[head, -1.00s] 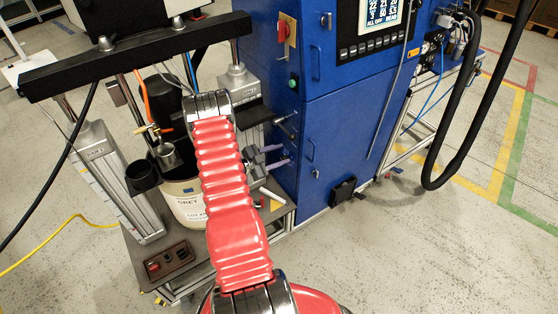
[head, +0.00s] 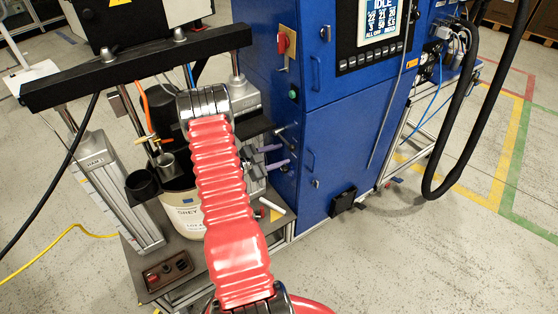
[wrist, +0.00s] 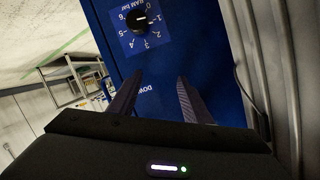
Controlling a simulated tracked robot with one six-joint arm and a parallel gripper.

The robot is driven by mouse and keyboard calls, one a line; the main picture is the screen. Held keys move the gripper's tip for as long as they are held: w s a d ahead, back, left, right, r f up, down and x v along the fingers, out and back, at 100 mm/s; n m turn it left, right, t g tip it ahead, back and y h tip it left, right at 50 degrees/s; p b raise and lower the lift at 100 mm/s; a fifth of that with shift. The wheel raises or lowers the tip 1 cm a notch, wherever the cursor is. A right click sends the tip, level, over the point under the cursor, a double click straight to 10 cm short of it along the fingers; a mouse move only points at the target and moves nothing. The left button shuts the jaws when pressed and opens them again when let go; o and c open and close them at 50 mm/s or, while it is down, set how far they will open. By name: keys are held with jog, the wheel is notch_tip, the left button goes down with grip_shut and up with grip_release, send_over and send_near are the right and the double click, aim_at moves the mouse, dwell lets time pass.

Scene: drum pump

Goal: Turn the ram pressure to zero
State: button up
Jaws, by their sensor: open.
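The ram pressure knob (wrist: 140,18) is a black dial with a white mark, on a blue panel with a numbered scale labelled RAM bar. It sits at the top of the wrist view, its upper edge close to the frame edge. The white mark appears to point towards the right, near the 1; the exact reading is unclear. My gripper (wrist: 154,84) is open and empty, with its dark fingers below the dial and apart from it in the picture. In the head view my gripper (head: 285,155) is beside the left side of the blue cabinet (head: 330,140); the dial is not discernible there.
A red rotary switch (head: 282,42) and a green button (head: 293,95) are higher on the cabinet. A pale drum (head: 187,205) stands left of my arm, under a black crossbar (head: 140,65). A black hose (head: 470,130) hangs at right; grey floor is clear there.

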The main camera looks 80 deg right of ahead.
jog(key=n, duration=0.1)
send_near(283, 171)
jog(key=s+d, duration=0.2)
jog(key=d, duration=0.1)
jog(key=shift+w+a+f+m+g+h, duration=0.35)
jog(key=shift+a+f+m+h, duration=0.4)
jog(key=shift+m, duration=0.2)
jog(key=shift+w+a+f+m+g+h, duration=0.25)
jog(key=shift+w+a+f+m+h, duration=0.1)
jog(key=shift+a+f+m+h, duration=0.5)
jog(key=shift+d+r, duration=0.15)
jog(key=shift+r, duration=0.1)
jog(key=shift+x, duration=3.75)
jog(key=shift+s+f, duration=0.1)
jog(key=shift+c, duration=0.4)
jog(key=c, duration=1)
